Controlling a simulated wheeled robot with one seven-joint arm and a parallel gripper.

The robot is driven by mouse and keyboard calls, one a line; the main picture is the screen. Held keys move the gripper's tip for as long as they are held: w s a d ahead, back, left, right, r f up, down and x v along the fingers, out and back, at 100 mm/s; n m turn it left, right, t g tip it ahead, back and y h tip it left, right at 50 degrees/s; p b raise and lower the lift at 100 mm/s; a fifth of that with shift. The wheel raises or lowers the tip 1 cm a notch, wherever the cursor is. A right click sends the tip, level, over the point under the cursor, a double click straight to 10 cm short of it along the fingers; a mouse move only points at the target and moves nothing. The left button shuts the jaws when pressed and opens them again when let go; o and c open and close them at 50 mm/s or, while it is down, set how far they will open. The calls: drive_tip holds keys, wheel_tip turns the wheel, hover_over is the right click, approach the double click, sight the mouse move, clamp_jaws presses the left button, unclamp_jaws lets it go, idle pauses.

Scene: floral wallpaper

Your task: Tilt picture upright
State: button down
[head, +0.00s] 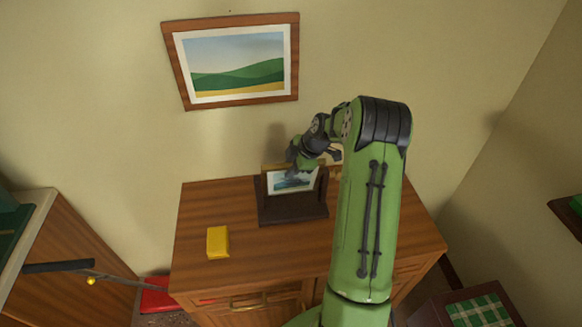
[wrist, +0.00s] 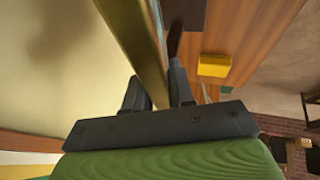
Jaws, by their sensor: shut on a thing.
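A small framed picture (head: 285,182) with a dark landscape stands in a dark wooden holder (head: 292,212) on the cabinet. My gripper (head: 297,160) is at the top edge of this picture and hides part of it. In the wrist view my gripper (wrist: 157,92) has its two dark fingers on either side of the picture's frame (wrist: 140,40) and is shut on it. The picture looks near upright in the head view; its exact lean is hard to tell. A larger framed landscape picture (head: 233,64) hangs on the wall above.
The wooden cabinet top (head: 225,205) carries a yellow block (head: 218,242) left of the holder, also visible in the wrist view (wrist: 214,65). The wall (head: 130,130) is close behind. My arm covers the cabinet's right part. The top's left side is mostly clear.

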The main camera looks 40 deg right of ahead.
drive_tip(key=p, duration=0.1)
drive_tip(key=w+g+p, duration=0.1)
drive_tip(key=p, duration=0.1)
drive_tip(key=shift+d+r+y, duration=0.2)
drive_tip(key=shift+r+y, duration=0.1)
drive_tip(key=shift+r, duration=0.1)
drive_tip(key=shift+w+d+g+p, duration=0.15)
drive_tip(key=shift+w+g+p, duration=0.15)
drive_tip(key=shift+g, duration=0.1)
drive_tip(key=shift+w+d+f+m, duration=0.2)
drive_tip(key=shift+w+m, duration=0.1)
drive_tip(key=shift+w, duration=0.05)
drive_tip(key=shift+s+r, duration=0.1)
drive_tip(key=c, duration=1)
unclamp_jaws()
drive_tip(key=shift+c, duration=0.2)
drive_tip(key=v, duration=1.5)
drive_tip(key=shift+w+d+r, duration=0.2)
drive_tip(key=shift+d+r, duration=0.05)
drive_tip(key=shift+d, duration=0.05)
